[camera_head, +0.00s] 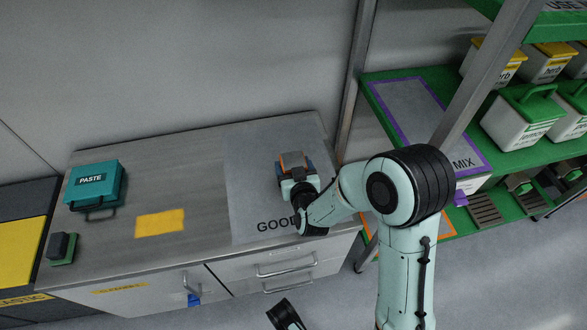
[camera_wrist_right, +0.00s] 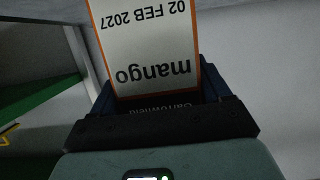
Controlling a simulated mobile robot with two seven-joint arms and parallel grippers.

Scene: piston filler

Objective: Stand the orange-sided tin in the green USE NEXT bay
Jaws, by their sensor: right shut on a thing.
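The orange-sided tin (camera_head: 293,160) is in my right gripper (camera_head: 296,170) over the grey GOODS mat, small and partly hidden by the fingers. In the right wrist view the tin (camera_wrist_right: 150,50) shows a white label with orange edges, reading "mango" and "02 FEB 2027" upside down. Dark blue fingers lie on both sides of it, and its lower part is hidden. I cannot tell whether it touches the mat. A green board lettered "USE" (camera_head: 562,6) is cut off at the top right; the full bay is out of view. My left gripper is not clearly seen.
The grey mat (camera_head: 250,190) lies on the metal counter. A teal PASTE case (camera_head: 95,183) and yellow patch (camera_head: 160,222) are left. Green shelving right has a metal post (camera_head: 490,75), a purple-edged MIX bay (camera_head: 410,105) and white-green tubs (camera_head: 520,120).

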